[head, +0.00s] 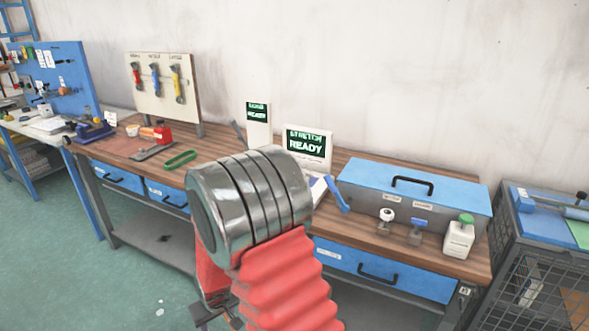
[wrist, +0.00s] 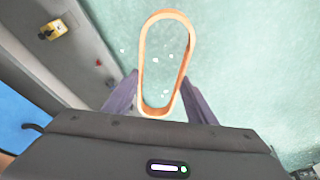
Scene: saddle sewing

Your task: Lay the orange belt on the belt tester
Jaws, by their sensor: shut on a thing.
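In the wrist view, the orange belt (wrist: 143,60) is a long closed loop. My gripper (wrist: 161,76) is shut on its near end, with one finger on each side, and the loop's far end sticks out over the floor. In the head view the belt does not show, and my red and metal arm covers the middle of the picture. Behind the arm on the bench is a white machine with a screen reading "STRETCH READY" (head: 307,144), which looks like the belt tester. A blue lever (head: 337,194) shows beside it. My arm hides much of its lower part.
The wooden bench (head: 115,147) runs along the wall. A green belt (head: 168,167) lies on it, left of my arm. A second screen (head: 257,112) stands at the back. A blue-lidded toolbox (head: 452,197) and a white bottle (head: 459,240) are at right. Open floor (head: 100,270) lies in front.

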